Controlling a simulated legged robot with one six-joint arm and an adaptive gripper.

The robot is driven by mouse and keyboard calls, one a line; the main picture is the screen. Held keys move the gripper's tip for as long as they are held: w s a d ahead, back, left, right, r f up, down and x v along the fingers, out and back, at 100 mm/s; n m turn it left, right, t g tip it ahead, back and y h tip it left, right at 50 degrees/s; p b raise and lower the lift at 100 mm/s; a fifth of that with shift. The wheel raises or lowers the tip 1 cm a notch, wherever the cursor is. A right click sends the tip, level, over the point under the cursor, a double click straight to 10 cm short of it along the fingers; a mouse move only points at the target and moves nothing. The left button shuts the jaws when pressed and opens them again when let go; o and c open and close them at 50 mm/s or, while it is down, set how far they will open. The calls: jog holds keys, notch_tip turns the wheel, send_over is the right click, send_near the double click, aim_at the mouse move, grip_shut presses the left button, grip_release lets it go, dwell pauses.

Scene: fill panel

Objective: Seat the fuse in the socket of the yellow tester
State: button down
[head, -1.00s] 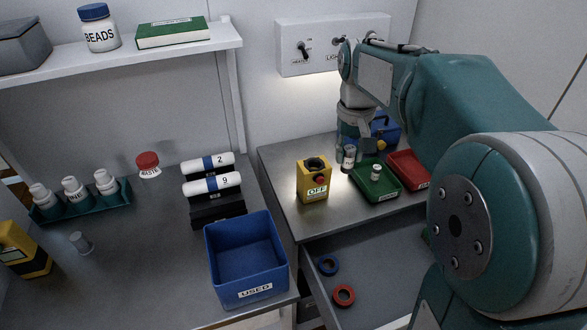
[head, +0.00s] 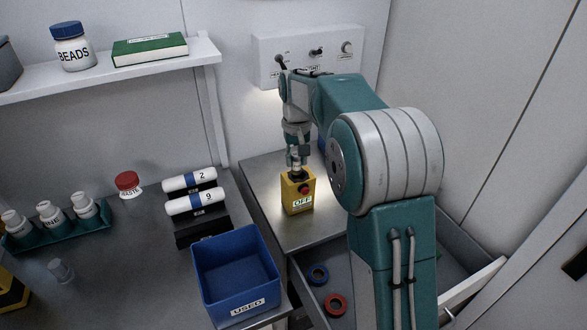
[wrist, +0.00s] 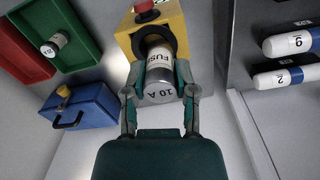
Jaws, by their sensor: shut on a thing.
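The yellow tester (head: 288,196) stands on the metal bench in the head view, with a red button and an OFF label. It also shows at the top of the wrist view (wrist: 174,22), with its dark round socket (wrist: 141,46). My gripper (head: 296,158) is over the tester, shut on the fuse. In the wrist view my gripper's two fingers (wrist: 160,92) hold the sides of the silver and white fuse (wrist: 159,77), marked FUSE and 10 A. The fuse's far end lines up with the socket; I cannot tell how deep it is.
In the wrist view, a green tray (wrist: 82,22) with another fuse (wrist: 54,44), a red tray (wrist: 18,58) and a blue case (wrist: 78,117) lie beside the tester. A blue USED bin (head: 205,292) stands left of an open drawer holding a blue ring (head: 318,275) and red ring (head: 336,305).

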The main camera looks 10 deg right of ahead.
aim_at(300, 168)
jog(key=f, duration=0.1)
jog(key=d+f, duration=0.1)
jog(key=f, duration=0.2)
jog(key=shift+w+d, duration=0.3)
jog(key=shift+a+f, duration=0.2)
jog(key=shift+a, duration=0.05)
jog(key=shift+w+a, duration=0.1)
jog(key=shift+a, duration=0.2)
jog(key=shift+c, duration=2)
grip_release()
jog(key=shift+a, duration=0.25)
jog(key=shift+d+r, duration=0.15)
jog(key=shift+d, duration=0.45)
notch_tip(300, 168, up, 12)
jog(key=shift+a+r, duration=0.1)
jog(key=shift+a, duration=0.05)
jog(key=s+r+t, duration=0.1)
jog(key=s+r, duration=0.2)
jog(key=s, duration=0.5)
jog(key=s+r+t, duration=0.2)
jog(key=s, duration=0.5)
jog(key=s+f+t, duration=0.1)
jog(key=s+f, duration=0.2)
jog(key=s, duration=0.6)
jog(key=s+f+t, duration=0.1)
jog(key=s+f, duration=0.3)
jog(key=s, duration=0.5)
jog(key=shift+t, duration=0.3)
jog(key=shift+a, duration=0.1)
